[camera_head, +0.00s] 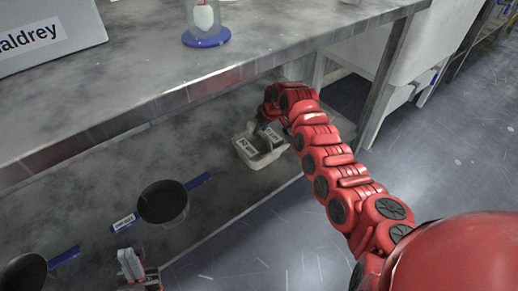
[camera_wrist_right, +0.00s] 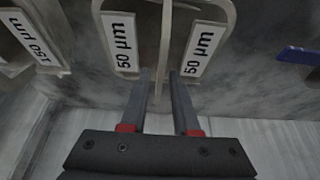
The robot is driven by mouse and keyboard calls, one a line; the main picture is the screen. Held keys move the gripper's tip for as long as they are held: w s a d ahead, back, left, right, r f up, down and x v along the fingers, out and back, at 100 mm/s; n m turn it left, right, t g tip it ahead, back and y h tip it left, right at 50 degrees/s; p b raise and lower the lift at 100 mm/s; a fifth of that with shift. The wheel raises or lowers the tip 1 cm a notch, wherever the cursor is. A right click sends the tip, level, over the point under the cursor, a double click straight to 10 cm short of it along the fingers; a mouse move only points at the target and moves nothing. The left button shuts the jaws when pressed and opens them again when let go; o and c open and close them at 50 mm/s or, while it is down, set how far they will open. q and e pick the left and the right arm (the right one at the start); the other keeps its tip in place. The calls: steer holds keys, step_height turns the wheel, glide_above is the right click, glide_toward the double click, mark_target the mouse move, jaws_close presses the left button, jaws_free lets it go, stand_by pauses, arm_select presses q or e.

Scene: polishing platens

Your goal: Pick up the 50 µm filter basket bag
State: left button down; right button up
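A pale 50 µm filter basket bag (camera_head: 262,158) sits on the lower shelf in the head view. In the right wrist view its "50 µm" labels (camera_wrist_right: 121,42) show on both sides of a thin upright pale strip (camera_wrist_right: 165,40). My right gripper (camera_wrist_right: 162,78) has its two dark fingers apart, one on each side of the strip's near end. I cannot tell whether either finger touches it. In the head view my right gripper (camera_head: 262,124) is at the bag, partly hidden by its arm. My left gripper (camera_head: 130,264) is low at the left, its fingers unclear.
Dark round pans (camera_head: 163,202) with blue handles lie on the lower shelf (camera_head: 100,180). The upper bench edge (camera_head: 150,108) overhangs the shelf. A blue-based vessel (camera_head: 207,36) stands on the bench.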

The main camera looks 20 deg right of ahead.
jaws_close()
stand_by(1.1)
